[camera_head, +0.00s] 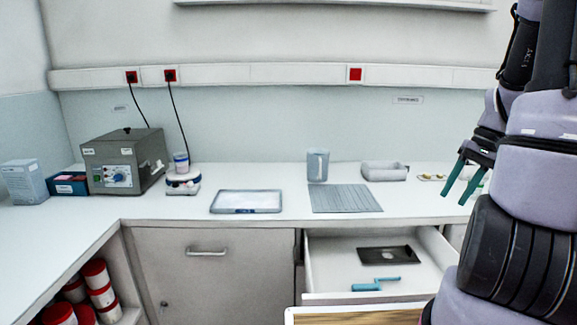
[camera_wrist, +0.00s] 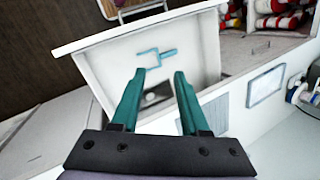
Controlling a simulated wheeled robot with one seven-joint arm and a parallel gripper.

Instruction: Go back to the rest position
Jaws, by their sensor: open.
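My gripper (camera_head: 462,180) is at the right of the head view, above the right part of the counter. Its two teal fingers are apart with nothing between them. In the wrist view the gripper (camera_wrist: 158,74) points down toward the open drawer (camera_wrist: 88,62). The drawer also shows in the head view (camera_head: 320,262), pulled out below the counter. A teal-handled tool (camera_head: 376,285) and a dark flat plate (camera_head: 387,255) lie inside it, apart from each other. The tool also shows in the wrist view (camera_wrist: 150,57).
The white counter (camera_head: 250,178) holds a grey box-shaped device (camera_head: 125,162), a small white device (camera_head: 183,182), a tray (camera_head: 246,201), a grey jug (camera_head: 318,165), a ribbed mat (camera_head: 345,198) and a grey bin (camera_head: 384,171). Red-lidded jars (camera_head: 98,275) stand on a low shelf. A wooden-topped surface (camera_head: 350,314) is at front.

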